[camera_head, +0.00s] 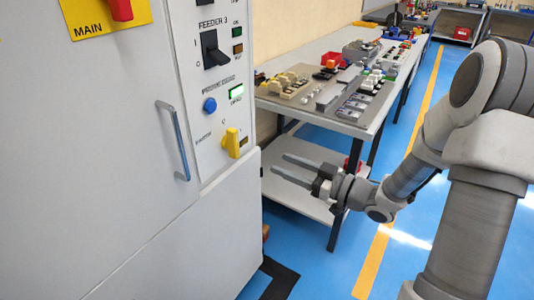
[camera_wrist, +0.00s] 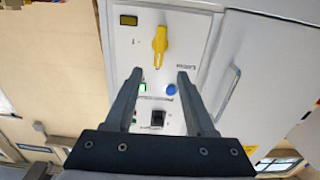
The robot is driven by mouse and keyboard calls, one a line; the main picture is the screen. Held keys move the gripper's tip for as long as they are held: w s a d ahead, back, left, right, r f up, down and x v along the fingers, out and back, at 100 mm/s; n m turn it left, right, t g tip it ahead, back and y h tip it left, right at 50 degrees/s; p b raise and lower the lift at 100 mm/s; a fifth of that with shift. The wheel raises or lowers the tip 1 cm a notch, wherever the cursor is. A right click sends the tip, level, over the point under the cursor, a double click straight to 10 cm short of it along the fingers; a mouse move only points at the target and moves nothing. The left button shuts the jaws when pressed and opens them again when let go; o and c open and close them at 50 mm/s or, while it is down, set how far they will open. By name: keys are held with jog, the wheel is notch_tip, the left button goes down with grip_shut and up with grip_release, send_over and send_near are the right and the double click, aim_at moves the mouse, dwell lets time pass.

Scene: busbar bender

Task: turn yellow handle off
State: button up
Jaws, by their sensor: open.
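The yellow handle (camera_head: 231,143) is a rotary knob low on the grey cabinet's control panel in the head view. It also shows in the wrist view (camera_wrist: 160,42), upside down, beyond my fingertips and near the top. My gripper (camera_head: 288,169) is to the right of the handle and a little lower, apart from it, with fingers pointing left toward the cabinet. Its two fingers are spread and empty; in the wrist view my gripper (camera_wrist: 160,75) frames the panel between them. Nothing hides the handle.
Above the handle are a blue button (camera_head: 210,105), a lit green indicator (camera_head: 236,93) and a black switch (camera_head: 213,49). A vertical cabinet door handle (camera_head: 174,140) is to the left. A workbench (camera_head: 371,125) with several parts stands behind my gripper. The space between gripper and panel is clear.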

jog(key=shift+v, duration=1.2)
jog(key=shift+w, duration=0.1)
